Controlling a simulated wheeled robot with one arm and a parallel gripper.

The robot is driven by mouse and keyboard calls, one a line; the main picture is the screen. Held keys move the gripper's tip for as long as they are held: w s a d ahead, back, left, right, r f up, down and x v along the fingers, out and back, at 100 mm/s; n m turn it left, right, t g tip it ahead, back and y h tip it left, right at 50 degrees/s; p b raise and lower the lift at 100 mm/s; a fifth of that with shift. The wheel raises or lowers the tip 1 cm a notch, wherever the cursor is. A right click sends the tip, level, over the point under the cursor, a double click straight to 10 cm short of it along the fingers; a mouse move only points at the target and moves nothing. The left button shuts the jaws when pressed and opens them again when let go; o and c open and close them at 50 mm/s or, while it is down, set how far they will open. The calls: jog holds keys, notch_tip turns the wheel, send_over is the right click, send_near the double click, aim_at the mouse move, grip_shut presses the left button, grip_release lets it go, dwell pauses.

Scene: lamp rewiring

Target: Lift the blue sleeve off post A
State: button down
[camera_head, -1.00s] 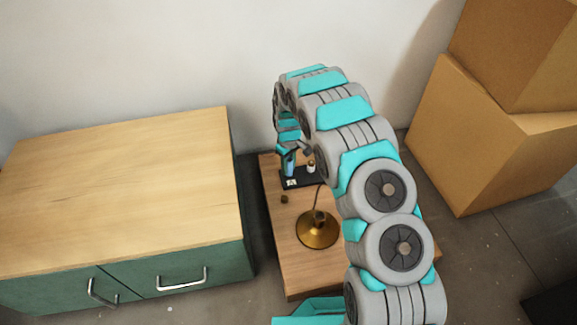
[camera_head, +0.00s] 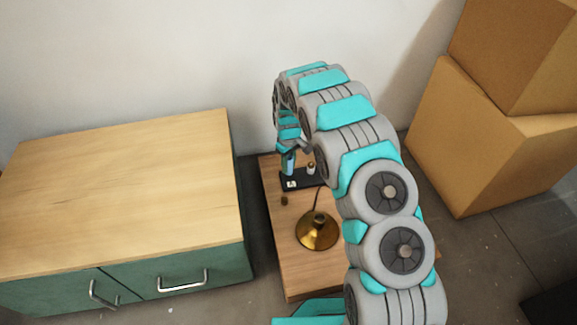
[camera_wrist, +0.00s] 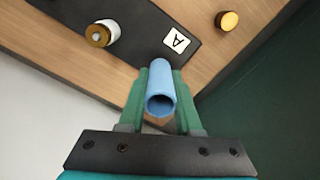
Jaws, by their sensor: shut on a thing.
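The blue sleeve (camera_wrist: 161,84) is a hollow tube held between the green fingers of my gripper (camera_wrist: 160,74) in the wrist view. My gripper is shut on it. The near end of the sleeve is open and dark inside, and no post shows in it. The label A (camera_wrist: 177,41) lies on the black base (camera_wrist: 140,14) just beyond the sleeve. In the head view the sleeve (camera_head: 288,164) is upright at the left end of the black base (camera_head: 300,183). I cannot tell whether its lower end is around post A or clear of it.
A white post with a brass top (camera_wrist: 102,33) stands on the black base. A small brass knob (camera_wrist: 228,20) is on the wooden table. A brass lamp foot (camera_head: 317,232) stands in front of the base. A green cabinet (camera_head: 120,190) is left, and cardboard boxes (camera_head: 480,140) are right.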

jog(key=shift+r+p, duration=1.1)
jog(key=shift+r, duration=3.05)
